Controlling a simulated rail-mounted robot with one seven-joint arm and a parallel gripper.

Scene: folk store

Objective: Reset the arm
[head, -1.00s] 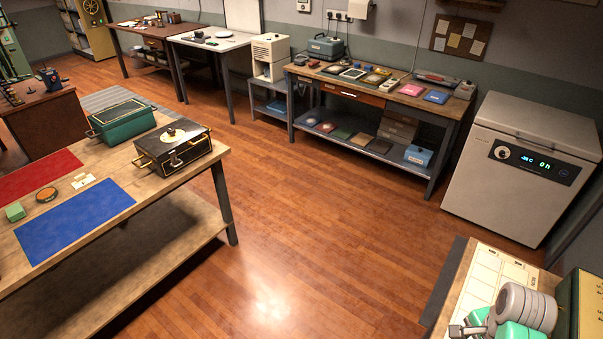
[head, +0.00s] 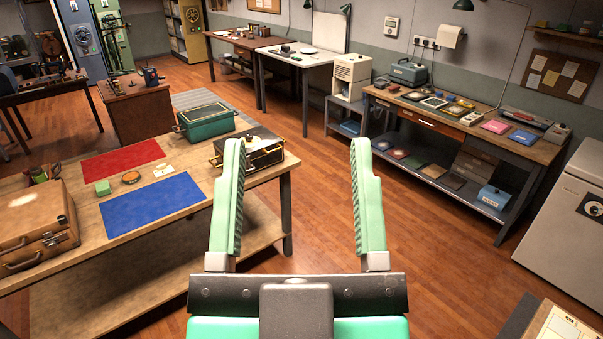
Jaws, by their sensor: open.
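My gripper (head: 298,160) stands up large in the middle foreground of the head view. Its two green ribbed fingers are wide apart with nothing between them. Through the gap I see the wooden floor. The left finger covers part of the black box (head: 264,158) behind it. The dark bar and green body of my gripper fill the bottom centre.
A wooden table (head: 85,226) at left bears a red mat (head: 122,160), a blue mat (head: 151,207), a green case (head: 206,121) and a brown suitcase (head: 36,228). A workbench (head: 545,148) and a white chest (head: 560,225) stand right. Floor (head: 430,260) is open between.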

